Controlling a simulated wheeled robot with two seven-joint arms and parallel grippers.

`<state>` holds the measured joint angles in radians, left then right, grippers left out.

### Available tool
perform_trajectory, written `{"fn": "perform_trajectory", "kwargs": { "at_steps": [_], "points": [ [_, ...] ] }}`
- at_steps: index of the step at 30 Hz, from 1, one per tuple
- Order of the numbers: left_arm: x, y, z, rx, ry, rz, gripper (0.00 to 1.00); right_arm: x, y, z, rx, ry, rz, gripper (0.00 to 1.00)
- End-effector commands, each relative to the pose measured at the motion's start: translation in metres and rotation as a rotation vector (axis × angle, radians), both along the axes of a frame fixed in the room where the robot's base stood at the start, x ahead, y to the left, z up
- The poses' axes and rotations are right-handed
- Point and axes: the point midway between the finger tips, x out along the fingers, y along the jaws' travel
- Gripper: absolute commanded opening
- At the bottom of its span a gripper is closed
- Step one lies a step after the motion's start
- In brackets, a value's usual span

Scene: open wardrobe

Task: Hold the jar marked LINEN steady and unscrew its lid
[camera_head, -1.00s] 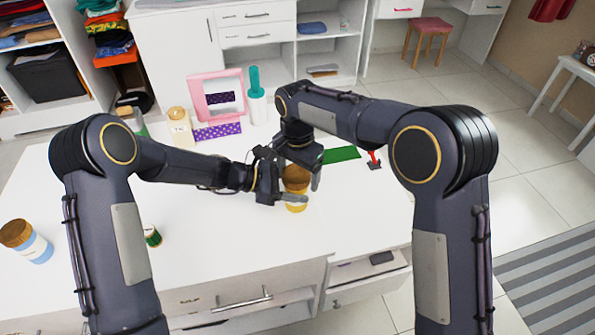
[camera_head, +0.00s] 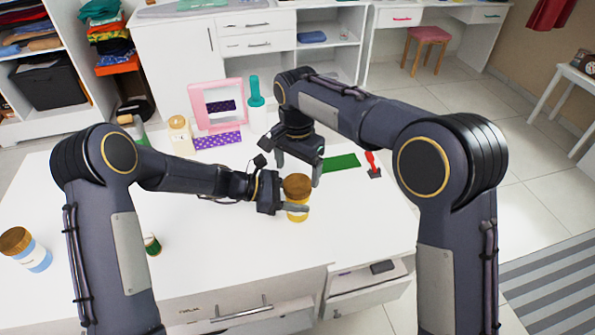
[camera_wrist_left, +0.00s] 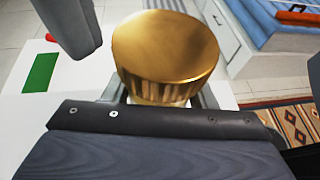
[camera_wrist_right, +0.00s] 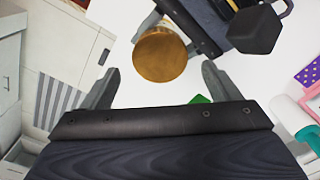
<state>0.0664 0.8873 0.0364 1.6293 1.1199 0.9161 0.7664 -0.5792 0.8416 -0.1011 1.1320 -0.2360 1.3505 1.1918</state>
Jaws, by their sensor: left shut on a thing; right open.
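A jar with a yellowish body (camera_head: 297,215) and a gold-brown lid (camera_head: 297,186) stands at the front of the white table; I cannot read a label on it. The lid sits on the jar and also shows in the left wrist view (camera_wrist_left: 165,50). My left gripper (camera_head: 296,207) is shut on the jar's body below the lid. My right gripper (camera_head: 298,170) is open and empty, just behind and above the lid, pointing down. In the right wrist view the lid (camera_wrist_right: 160,55) lies beyond the open fingers, apart from them.
A cream jar (camera_head: 180,136), a pink frame (camera_head: 207,124) and a teal-topped bottle (camera_head: 256,100) stand at the back. A blue-labelled jar (camera_head: 28,252) is at the left. A green mat (camera_head: 341,162) and red tool (camera_head: 372,166) lie at the right. An open drawer (camera_head: 365,283) juts below the front edge.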

Motion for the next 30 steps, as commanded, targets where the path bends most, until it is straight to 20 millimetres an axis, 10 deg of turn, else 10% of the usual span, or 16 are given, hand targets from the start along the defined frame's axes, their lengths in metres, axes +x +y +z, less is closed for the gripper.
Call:
{"fn": "perform_trajectory", "kwargs": {
  "at_steps": [13,30],
  "points": [
    [0.001,0.001,0.0,0.0,-0.001,0.003,0.0,0.0,0.0,0.03,-0.005,0.0,-0.278,0.83],
    [0.001,0.001,0.001,0.0,-0.001,0.003,0.0,0.0,-0.001,-0.042,-0.003,0.001,-0.285,0.83]
  ]
}}
